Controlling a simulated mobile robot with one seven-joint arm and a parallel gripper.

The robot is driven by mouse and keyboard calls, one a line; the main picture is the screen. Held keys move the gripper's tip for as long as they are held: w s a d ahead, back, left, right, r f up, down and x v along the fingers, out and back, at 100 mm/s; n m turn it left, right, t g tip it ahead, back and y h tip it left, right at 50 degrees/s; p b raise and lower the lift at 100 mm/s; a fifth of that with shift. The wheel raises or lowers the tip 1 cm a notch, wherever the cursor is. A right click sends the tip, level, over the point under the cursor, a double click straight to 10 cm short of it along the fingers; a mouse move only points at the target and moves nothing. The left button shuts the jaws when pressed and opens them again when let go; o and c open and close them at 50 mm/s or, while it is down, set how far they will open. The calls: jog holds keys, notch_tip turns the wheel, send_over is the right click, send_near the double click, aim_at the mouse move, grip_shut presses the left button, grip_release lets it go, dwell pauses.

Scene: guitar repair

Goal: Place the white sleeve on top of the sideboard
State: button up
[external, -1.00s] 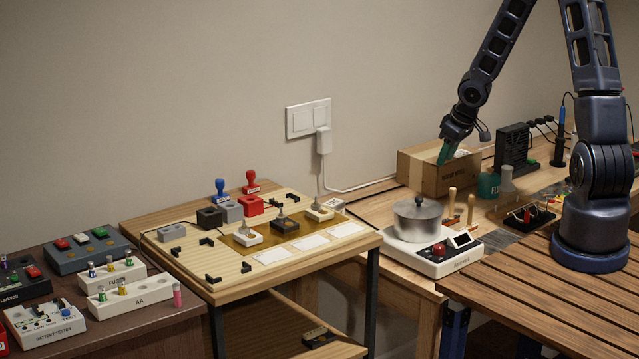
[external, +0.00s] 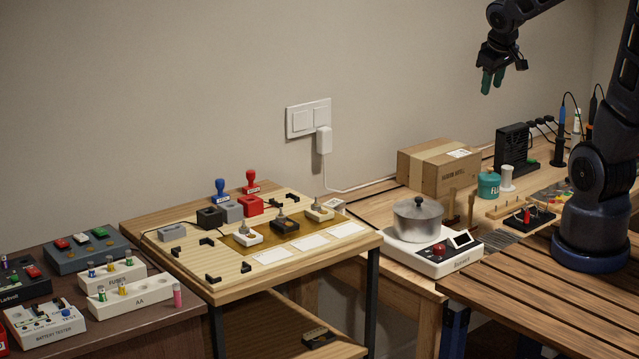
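My gripper (external: 493,81) hangs at the upper right, high above the cardboard box on the wooden bench. Its two green fingertips point down with a gap between them, and I see nothing held. I cannot identify the white sleeve for certain. A small white cylinder (external: 507,178) stands on the bench beside a teal jar, below and slightly right of my gripper. Which furniture is the sideboard is not clear; a dark brown cabinet top (external: 160,318) shows at the lower left, far from my gripper.
A cardboard box (external: 438,168) stands against the wall. In front are a metal pot (external: 417,218) on a white hotplate (external: 433,256), and a teal jar (external: 488,186). A light wooden table (external: 228,290) with stamps and blocks stands in the middle. Battery holders and testers crowd the cabinet top.

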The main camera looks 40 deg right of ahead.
jog(key=s+a+r+y, duration=0.1)
jog(key=s+a+r, duration=0.1)
jog(key=s, duration=0.4)
jog(key=s+a+r+y, duration=0.1)
jog(key=s+a+r, duration=0.1)
jog(key=s+r, duration=0.2)
jog(key=shift+s+r, duration=0.3)
jog(key=shift+s, duration=0.85)
jog(key=shift+o, duration=0.7)
jog(key=shift+s+a+r+y, duration=0.1)
jog(key=shift+s+y, duration=0.2)
jog(key=shift+s, duration=0.15)
